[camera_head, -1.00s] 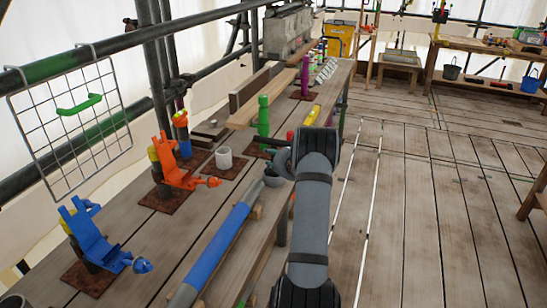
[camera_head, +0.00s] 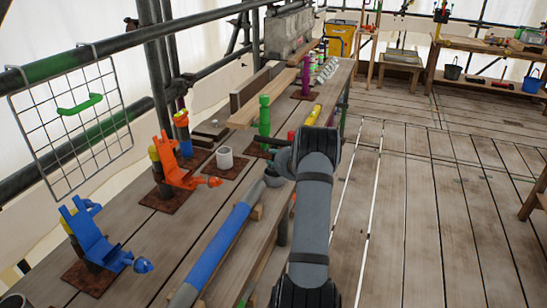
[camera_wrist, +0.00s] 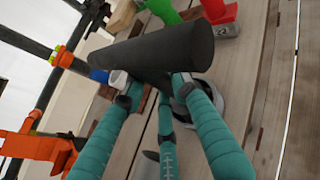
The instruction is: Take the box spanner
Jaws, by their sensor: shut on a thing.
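A thick dark grey cylinder, which I take to be the box spanner (camera_wrist: 155,52), lies across my gripper (camera_wrist: 153,88) in the wrist view. My teal fingers are shut on it, with one finger on the left and one on the right and a third lower down. Its round end faces right. In the head view my wrist hides most of the gripper, and a dark rounded part (camera_head: 283,161) shows at its left, above the bench. I cannot tell there whether it is spanner or gripper.
The bench holds a blue figure (camera_head: 92,245), an orange figure (camera_head: 178,172), a white cup (camera_head: 225,157), a green post (camera_head: 264,118) and a blue bar (camera_head: 218,246). A red part (camera_wrist: 227,18) is close to the spanner's right end. The floor (camera_head: 430,200) at right is clear.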

